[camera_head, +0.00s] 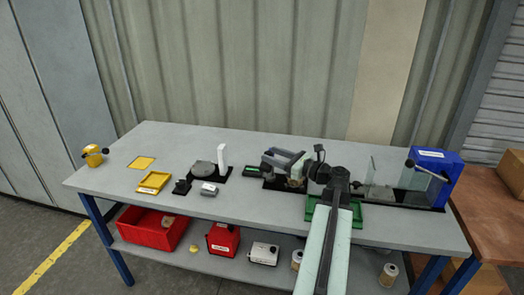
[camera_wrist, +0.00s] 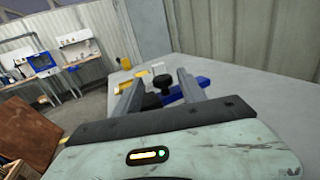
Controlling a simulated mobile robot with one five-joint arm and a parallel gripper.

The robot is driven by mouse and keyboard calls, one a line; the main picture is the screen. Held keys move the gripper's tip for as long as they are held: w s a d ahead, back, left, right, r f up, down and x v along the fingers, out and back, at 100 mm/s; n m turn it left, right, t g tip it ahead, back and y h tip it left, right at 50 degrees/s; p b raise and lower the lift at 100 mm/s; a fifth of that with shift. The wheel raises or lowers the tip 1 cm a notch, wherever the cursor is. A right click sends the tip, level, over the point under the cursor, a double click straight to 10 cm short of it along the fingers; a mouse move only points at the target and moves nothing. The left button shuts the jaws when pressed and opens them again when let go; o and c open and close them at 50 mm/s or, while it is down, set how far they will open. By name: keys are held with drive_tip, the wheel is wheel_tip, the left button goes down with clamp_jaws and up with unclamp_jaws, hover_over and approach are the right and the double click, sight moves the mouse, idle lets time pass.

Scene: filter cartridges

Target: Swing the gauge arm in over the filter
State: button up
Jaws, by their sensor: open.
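My gripper (camera_head: 276,160) is open above a black-based fixture (camera_head: 270,184) at the middle of the bench, its fingers pointing left. In the wrist view a black knob (camera_wrist: 163,84) sits between my open fingers (camera_wrist: 160,84), apart from at least the right finger. A blue bar (camera_wrist: 188,93) lies at the knob and runs behind the right finger; it looks like the gauge arm. In the head view my gripper hides most of this fixture. A small pale shape (camera_head: 296,182) under the gripper may be the filter; I cannot tell whether the arm is over it.
A small box with a green display (camera_head: 252,170) stands left of the fixture. A green tray (camera_head: 377,213) lies under my arm. A clear-panelled blue machine (camera_head: 435,170) stands at the right. A grey disc stand with a white post (camera_head: 222,155) is left.

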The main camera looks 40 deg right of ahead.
drive_tip(key=w, duration=0.5)
drive_tip(key=shift+w+a, duration=0.3)
drive_tip(key=shift+a, duration=0.05)
clamp_jaws()
idle(1.0)
